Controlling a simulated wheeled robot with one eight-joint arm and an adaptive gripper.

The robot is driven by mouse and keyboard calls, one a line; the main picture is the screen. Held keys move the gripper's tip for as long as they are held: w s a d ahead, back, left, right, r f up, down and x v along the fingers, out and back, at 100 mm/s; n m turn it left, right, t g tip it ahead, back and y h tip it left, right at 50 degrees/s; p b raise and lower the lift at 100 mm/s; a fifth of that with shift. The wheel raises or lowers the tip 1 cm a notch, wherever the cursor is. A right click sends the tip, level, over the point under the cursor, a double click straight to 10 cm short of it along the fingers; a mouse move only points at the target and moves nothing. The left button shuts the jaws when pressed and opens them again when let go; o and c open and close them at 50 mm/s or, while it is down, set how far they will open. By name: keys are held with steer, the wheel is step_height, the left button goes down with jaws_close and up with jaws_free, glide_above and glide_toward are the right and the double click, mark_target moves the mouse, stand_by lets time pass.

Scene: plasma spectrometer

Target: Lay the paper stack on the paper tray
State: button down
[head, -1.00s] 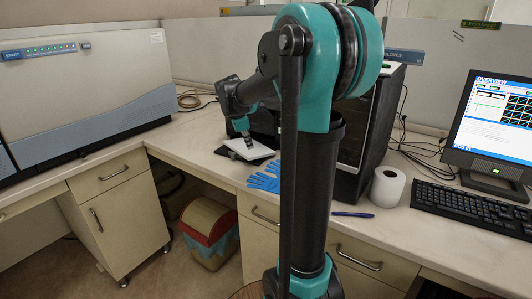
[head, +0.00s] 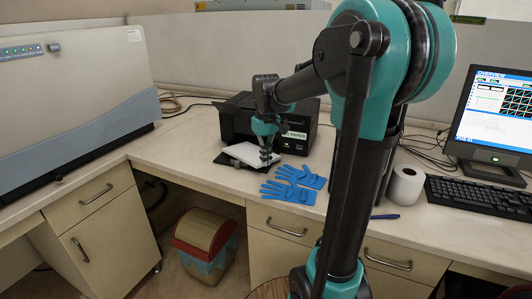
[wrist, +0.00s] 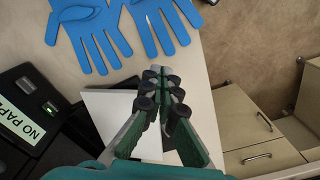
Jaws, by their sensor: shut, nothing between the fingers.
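The white paper stack (head: 242,152) lies on the black paper tray (head: 226,160), in front of the printer. Its near right part is partly hidden by my gripper. My gripper (head: 265,160) points down at the right end of the stack, with its fingers shut and nothing between them. In the wrist view, my gripper (wrist: 160,78) is in front of the stack (wrist: 108,112), and its fingertips show near the stack's edge. I cannot tell whether the fingers touch the stack.
A black printer (head: 237,121) with a "NO PAPER" label stands behind the tray. Blue gloves (head: 296,182) lie right of the tray near the counter's edge. A paper roll (head: 405,185), keyboard (head: 480,200) and monitor (head: 495,120) are farther right. A bin (head: 206,240) stands below.

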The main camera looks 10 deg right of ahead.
mark_target(256, 164)
step_height(256, 164, down, 5)
steer(key=shift+f, duration=0.1)
steer(key=w, duration=0.1)
steer(key=w+a, duration=0.1)
steer(key=shift+w+f, duration=0.25)
steer(key=shift+w, duration=0.1)
steer(key=shift+w+a, duration=0.25)
steer(key=shift+w, duration=0.25)
steer(key=shift+w+a, duration=0.3)
steer(key=shift+w, duration=0.45)
steer(key=shift+w+a, duration=0.3)
steer(key=shift+w, duration=0.45)
